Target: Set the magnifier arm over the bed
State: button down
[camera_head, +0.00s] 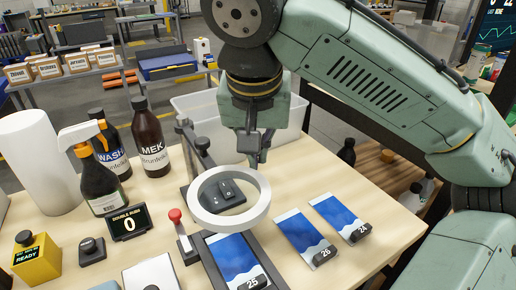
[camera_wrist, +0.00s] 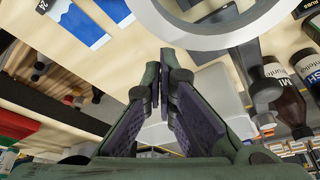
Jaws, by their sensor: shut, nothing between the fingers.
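The magnifier is a white ring (camera_head: 264,203) on a dark jointed arm and post (camera_head: 194,150). In the head view the ring overlaps the far end of the dark-framed bed (camera_head: 214,270), which carries a blue-and-white printed sheet (camera_head: 235,257). How squarely the ring sits above the bed is hard to tell. My gripper (camera_head: 257,158) is shut and empty, pointing down just behind and right of the ring. In the wrist view my gripper's fingers (camera_wrist: 166,75) meet just below the ring (camera_wrist: 210,42), with no clear contact.
A red-knobbed lever (camera_head: 177,222) stands left of the bed. Two more printed sheets (camera_head: 297,232) lie to its right. A spray bottle (camera_head: 98,180), a MEK bottle (camera_head: 149,140) and a counter (camera_head: 130,224) stand left. A translucent bin (camera_head: 195,105) is behind the post.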

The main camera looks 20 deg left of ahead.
notch_tip(320, 180, up, 10)
jog(key=shift+w+f, duration=0.2)
jog(key=shift+f, duration=0.05)
dwell(0.4)
